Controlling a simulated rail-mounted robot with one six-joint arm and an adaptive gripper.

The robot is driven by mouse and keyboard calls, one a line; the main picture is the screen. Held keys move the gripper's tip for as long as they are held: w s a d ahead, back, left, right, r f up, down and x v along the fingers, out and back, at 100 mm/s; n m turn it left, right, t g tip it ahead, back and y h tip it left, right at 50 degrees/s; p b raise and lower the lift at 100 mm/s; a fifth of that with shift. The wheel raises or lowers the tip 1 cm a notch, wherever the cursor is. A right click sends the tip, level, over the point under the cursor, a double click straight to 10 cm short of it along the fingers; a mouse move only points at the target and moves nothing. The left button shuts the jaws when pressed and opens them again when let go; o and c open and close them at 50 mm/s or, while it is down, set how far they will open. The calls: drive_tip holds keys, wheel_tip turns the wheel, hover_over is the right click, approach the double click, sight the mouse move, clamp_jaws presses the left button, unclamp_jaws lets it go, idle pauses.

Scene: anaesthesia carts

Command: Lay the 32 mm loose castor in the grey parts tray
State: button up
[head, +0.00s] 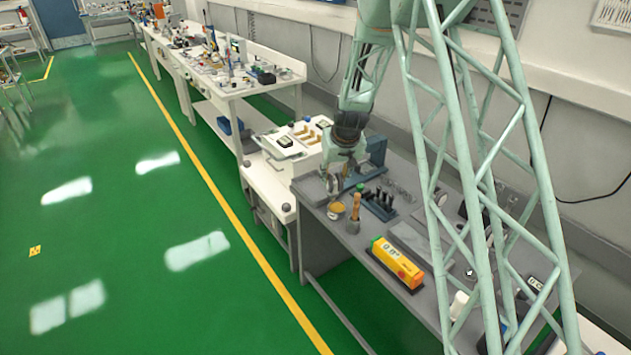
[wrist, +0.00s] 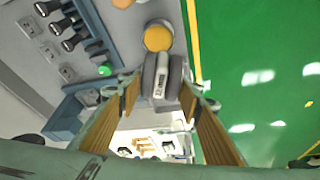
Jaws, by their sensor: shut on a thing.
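My gripper (head: 340,182) is low over the near-left end of the grey workbench. In the wrist view its two brown-padded fingers (wrist: 160,98) are shut on a grey castor wheel (wrist: 148,75) with a pale printed label, too small to read surely. The castor sits between the fingertips; it is hard to make out in the head view. A flat grey tray-like piece (head: 409,238) lies on the bench behind the yellow box; I cannot tell if it is the grey parts tray.
A yellow round-topped item (head: 336,207) stands just below my gripper, beside a wooden-handled tool (head: 355,206). A blue rack (head: 381,208) holds several dark pieces. A yellow box (head: 397,263) lies at the bench's front edge. A white cart (head: 268,178) adjoins on the left.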

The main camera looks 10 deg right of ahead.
drive_tip(key=w+a, duration=0.2)
drive_tip(key=w, duration=0.5)
drive_tip(key=w+a+f, duration=0.1)
drive_tip(key=w+a, duration=0.1)
drive_tip(key=w, duration=0.6)
drive_tip(key=shift+f, duration=0.25)
drive_tip(key=shift+f, duration=0.1)
drive_tip(key=shift+f, duration=1.6)
drive_tip(key=shift+f+b, duration=0.15)
drive_tip(key=shift+b, duration=0.2)
drive_tip(key=o, duration=0.8)
drive_tip(key=shift+o, duration=0.2)
